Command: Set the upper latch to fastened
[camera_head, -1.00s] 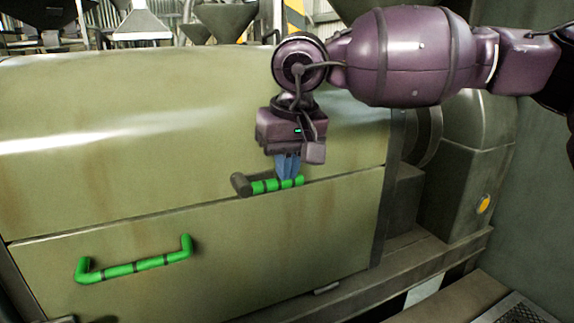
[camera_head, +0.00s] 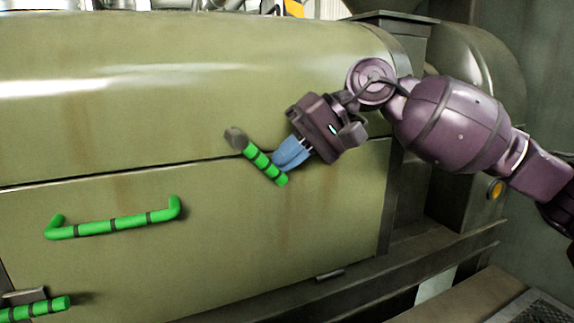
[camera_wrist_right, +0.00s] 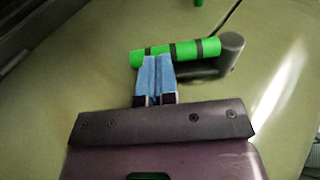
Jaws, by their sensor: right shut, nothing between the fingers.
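The upper latch (camera_head: 265,164) is a green bar with dark bands on a grey pivot (camera_head: 236,138), at the seam between the machine's upper cover and lower panel. It slants down to the right from the pivot. In the right wrist view the latch (camera_wrist_right: 178,51) lies across the fingertips. My right gripper (camera_head: 279,165) is shut, its blue fingers against the side of the bar near its free end, not around it. It also shows in the right wrist view (camera_wrist_right: 156,62). My left gripper is not in view.
A fixed green handle (camera_head: 115,225) is on the lower panel (camera_head: 230,250), left of the latch. Another green banded latch (camera_head: 42,309) shows at the bottom left corner. The panel below and right of the upper latch is clear.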

